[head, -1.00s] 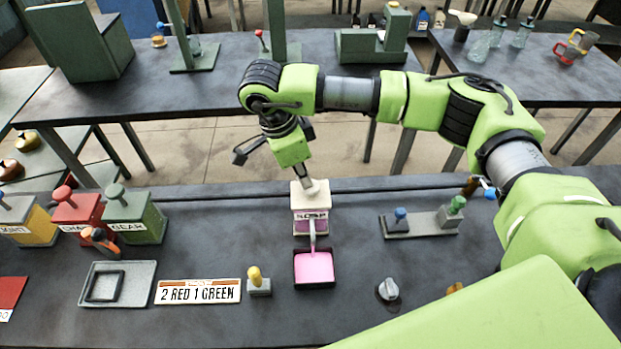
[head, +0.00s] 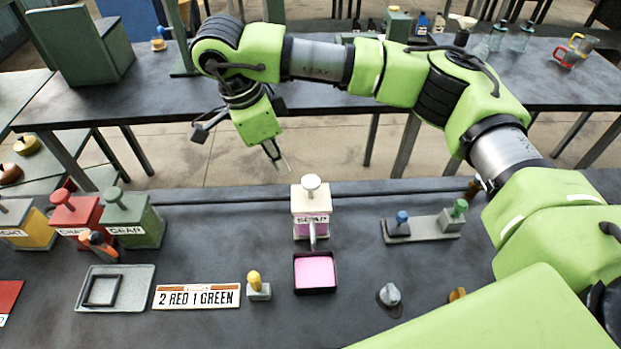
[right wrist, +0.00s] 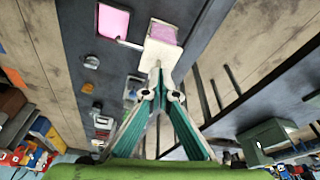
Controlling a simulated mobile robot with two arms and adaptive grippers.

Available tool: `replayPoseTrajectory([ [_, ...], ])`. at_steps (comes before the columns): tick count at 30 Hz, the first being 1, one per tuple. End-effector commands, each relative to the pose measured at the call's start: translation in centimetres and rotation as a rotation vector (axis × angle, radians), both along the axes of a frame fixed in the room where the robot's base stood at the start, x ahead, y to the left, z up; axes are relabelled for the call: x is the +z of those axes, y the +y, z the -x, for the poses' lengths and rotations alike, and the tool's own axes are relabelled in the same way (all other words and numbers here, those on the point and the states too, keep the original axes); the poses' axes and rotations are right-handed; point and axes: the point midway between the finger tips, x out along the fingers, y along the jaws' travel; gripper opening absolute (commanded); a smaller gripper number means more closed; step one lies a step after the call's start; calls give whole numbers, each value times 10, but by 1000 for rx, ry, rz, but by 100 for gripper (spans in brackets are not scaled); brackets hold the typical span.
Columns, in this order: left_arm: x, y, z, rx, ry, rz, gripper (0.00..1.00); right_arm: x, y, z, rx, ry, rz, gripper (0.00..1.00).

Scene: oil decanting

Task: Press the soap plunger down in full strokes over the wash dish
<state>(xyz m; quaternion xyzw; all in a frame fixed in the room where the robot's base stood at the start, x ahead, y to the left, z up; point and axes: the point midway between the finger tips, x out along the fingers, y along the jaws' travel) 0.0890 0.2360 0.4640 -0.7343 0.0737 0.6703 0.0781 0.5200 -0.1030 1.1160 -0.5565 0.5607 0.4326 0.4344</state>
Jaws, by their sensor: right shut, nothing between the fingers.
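The soap dispenser (head: 310,205) stands upright at the back of the near table, cream on top with pink soap below and a "SOAP" label. Its white plunger (head: 312,184) stands raised. The spout points toward the wash dish (head: 296,275), a black square dish filled with pink directly in front. My right gripper (head: 279,160) is shut and empty, above and left of the plunger, apart from it in the head view. In the right wrist view the fingers (right wrist: 158,92) close together, and the dispenser (right wrist: 163,45) and pink dish (right wrist: 113,20) show beyond them. My left gripper is not in view.
Left of the dish are a yellow-knobbed stamp (head: 258,287), a "2 RED 1 GREEN" sign (head: 197,297), a grey tray (head: 148,283) and several plunger boxes, including a green one (head: 140,224). To the right are a two-knob block (head: 428,228) and a grey dial (head: 389,295).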

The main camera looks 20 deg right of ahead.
Motion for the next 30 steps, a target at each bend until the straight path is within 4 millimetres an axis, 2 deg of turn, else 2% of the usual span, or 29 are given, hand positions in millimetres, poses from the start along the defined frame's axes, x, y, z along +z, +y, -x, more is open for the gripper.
replayPoseTrajectory([
  [3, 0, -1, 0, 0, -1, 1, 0, 24, 7, -1, 2, -3, 0, 0],
  [9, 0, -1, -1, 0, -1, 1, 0, 45, 13, -1, 1, 0, 1, 0],
  [30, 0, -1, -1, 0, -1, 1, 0, 50, 14, 0, 1, 1, 1, 0],
])
